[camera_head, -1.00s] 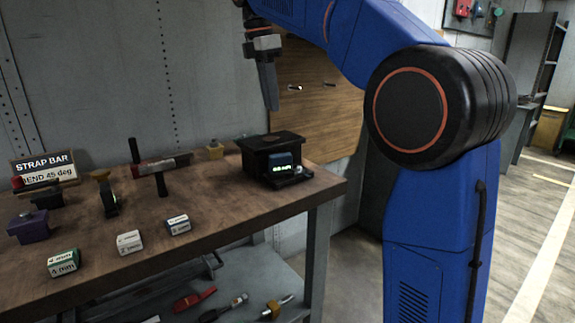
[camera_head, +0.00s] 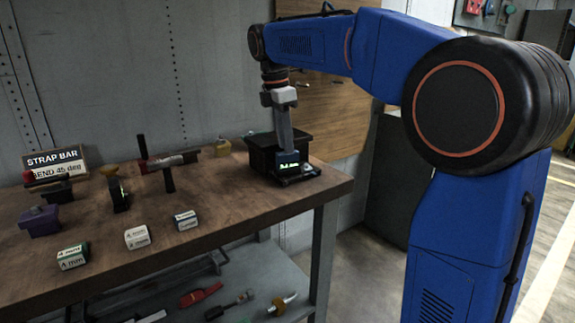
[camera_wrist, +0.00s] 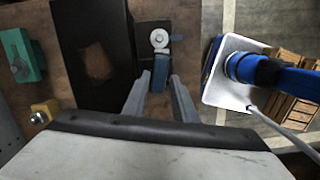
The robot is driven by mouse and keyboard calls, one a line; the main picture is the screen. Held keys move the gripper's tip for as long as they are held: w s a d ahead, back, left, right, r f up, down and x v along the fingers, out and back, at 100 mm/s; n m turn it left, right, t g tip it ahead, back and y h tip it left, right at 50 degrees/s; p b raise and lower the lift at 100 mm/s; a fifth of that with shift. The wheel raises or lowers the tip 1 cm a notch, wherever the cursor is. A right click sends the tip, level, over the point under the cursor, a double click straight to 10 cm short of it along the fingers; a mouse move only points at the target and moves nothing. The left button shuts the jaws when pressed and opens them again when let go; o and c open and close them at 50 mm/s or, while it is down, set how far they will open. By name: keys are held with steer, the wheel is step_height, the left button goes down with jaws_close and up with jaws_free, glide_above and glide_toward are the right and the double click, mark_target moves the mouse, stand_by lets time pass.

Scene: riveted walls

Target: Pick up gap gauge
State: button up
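The gap gauge (camera_head: 298,170) appears to be the small dark blue device with a lit green display at the right end of the bench, beside a black box. Its display is too small to read surely. In the wrist view the gauge (camera_wrist: 160,66) shows its blue body and a round silver knob on a dark base. My gripper (camera_head: 286,150) points down just above or at the gauge. In the wrist view my gripper (camera_wrist: 160,80) has its two fingers apart, with the blue body between or just beyond the tips. I cannot tell whether they touch it.
The black box (camera_head: 262,150) stands close behind the gauge. The wooden bench (camera_head: 225,216) also bears several small blocks, a purple block (camera_head: 38,221), a T-shaped tool (camera_head: 166,162) and a strap bar sign (camera_head: 53,163). A shelf with tools lies below. The bench's right edge is near.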

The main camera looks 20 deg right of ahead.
mark_target(287, 163)
steer(key=f, duration=0.4)
steer(key=shift+d+f, duration=0.35)
steer(key=shift+f, duration=0.05)
jaws_close()
steer(key=shift+r, duration=0.1)
